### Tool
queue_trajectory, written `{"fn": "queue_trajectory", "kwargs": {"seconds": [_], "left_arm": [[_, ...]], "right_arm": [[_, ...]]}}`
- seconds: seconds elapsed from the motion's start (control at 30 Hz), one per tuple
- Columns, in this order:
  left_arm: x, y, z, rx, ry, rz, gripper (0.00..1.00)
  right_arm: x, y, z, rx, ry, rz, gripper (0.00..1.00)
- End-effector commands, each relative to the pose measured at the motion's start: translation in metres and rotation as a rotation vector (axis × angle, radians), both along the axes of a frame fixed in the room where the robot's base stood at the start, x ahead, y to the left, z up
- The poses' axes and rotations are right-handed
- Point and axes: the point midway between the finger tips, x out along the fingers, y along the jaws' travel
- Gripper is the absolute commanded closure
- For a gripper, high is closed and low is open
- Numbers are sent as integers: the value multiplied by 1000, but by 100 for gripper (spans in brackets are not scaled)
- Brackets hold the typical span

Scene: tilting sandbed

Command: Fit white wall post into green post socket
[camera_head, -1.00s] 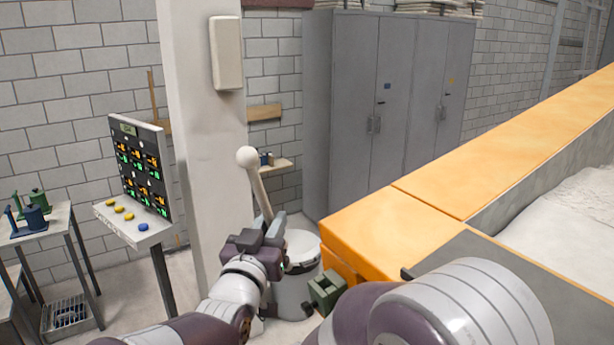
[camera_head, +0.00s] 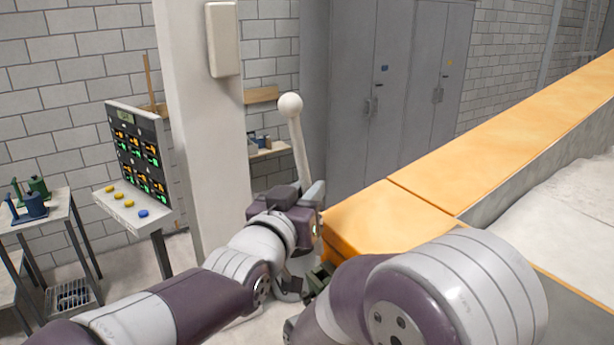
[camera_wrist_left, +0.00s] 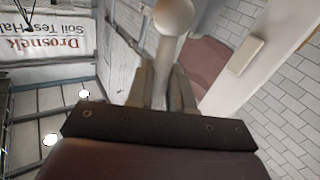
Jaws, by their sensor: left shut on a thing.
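The white wall post (camera_head: 299,146) is a slim rod with a ball on top. It stands nearly upright, leaning slightly left at the top. My left gripper (camera_head: 299,192) is shut on its lower part, beside the left end of the orange wall. In the left wrist view the post (camera_wrist_left: 164,62) rises between the fingers of the left gripper (camera_wrist_left: 163,92). The post's lower end is hidden. My right gripper is out of view.
A white pillar (camera_head: 205,130) and a control panel (camera_head: 137,155) stand left. Grey cabinets (camera_head: 385,100) are behind. My right arm blocks the lower right.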

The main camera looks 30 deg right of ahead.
Motion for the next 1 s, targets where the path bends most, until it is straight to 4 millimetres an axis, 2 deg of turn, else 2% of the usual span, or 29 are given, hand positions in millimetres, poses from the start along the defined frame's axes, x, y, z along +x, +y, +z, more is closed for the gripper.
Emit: {"fn": "queue_trajectory", "kwargs": {"seconds": [0.03, 0.07, 0.1, 0.4, 1.0], "left_arm": [[0, 1, 8, 25, 18, -4, 100], [0, 0, -9, 28, 23, -5, 100], [0, -1, -18, 26, 21, -5, 100], [0, -6, -42, 24, 19, -5, 100], [0, -7, -45, 23, 19, -5, 100]], "right_arm": [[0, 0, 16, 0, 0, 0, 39], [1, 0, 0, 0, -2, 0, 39], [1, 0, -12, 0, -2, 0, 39], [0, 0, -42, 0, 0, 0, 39], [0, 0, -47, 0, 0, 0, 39]]}}
